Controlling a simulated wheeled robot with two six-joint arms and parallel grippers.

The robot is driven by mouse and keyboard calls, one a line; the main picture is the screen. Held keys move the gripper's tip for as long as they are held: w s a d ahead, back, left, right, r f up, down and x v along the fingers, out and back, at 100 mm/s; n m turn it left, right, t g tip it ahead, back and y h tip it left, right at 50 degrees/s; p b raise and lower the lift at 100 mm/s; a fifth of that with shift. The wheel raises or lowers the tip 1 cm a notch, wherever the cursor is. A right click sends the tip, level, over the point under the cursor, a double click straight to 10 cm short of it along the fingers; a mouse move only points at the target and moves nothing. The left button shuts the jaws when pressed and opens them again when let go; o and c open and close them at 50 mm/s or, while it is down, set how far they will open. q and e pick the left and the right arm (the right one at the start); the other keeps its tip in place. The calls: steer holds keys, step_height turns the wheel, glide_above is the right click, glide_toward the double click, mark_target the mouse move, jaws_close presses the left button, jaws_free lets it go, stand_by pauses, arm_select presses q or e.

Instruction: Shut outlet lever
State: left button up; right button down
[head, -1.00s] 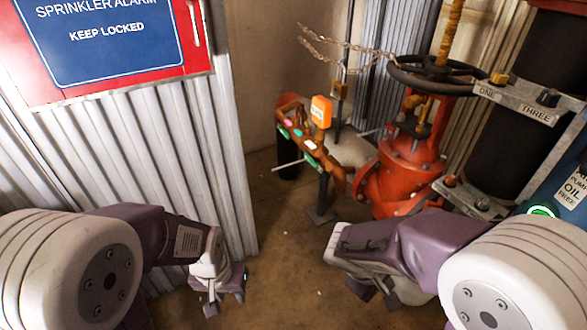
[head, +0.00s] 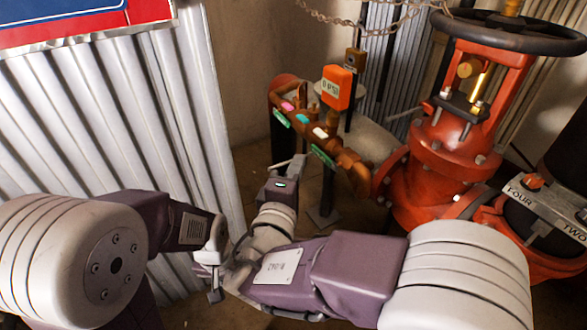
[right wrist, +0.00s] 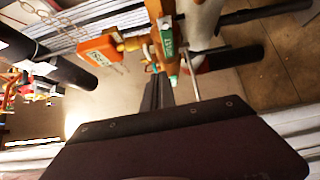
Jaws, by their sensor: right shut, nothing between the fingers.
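A thin silver lever (head: 280,164) sticks out to the left from the lower end of the brown pipe manifold (head: 300,116), by a green tag (head: 321,155). In the right wrist view the lever (right wrist: 191,76) shows as a pale rod beside the green tag (right wrist: 168,44). My right gripper (head: 293,167) is shut and empty, close to the lever. In the right wrist view its fingers (right wrist: 157,92) lie just left of the rod; whether they touch it I cannot tell.
An orange box (head: 338,87) stands above the manifold and also shows in the right wrist view (right wrist: 101,50). A red valve (head: 432,150) with a black handwheel (head: 510,31) and chain stands at the right. A corrugated wall (head: 130,110) bounds the left side.

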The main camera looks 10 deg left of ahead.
mark_target(318, 152)
steer(key=w+d, duration=0.2)
steer(key=w, duration=0.1)
steer(key=w+d, duration=0.1)
steer(key=w, duration=0.1)
steer(key=shift+d+p, duration=0.25)
steer(key=shift+p, duration=0.1)
steer(key=shift+w+d, duration=0.15)
steer(key=shift+d, duration=0.15)
step_height(318, 152, down, 8)
steer(key=s+d+b, duration=0.1)
steer(key=s+b, duration=0.1)
steer(key=b, duration=0.4)
steer(key=s+a, duration=0.1)
steer(key=a, duration=0.2)
steer(key=s+a, duration=0.1)
steer(key=a, duration=0.1)
steer(key=shift+s+r+b, duration=0.35)
steer(key=shift+b, duration=0.05)
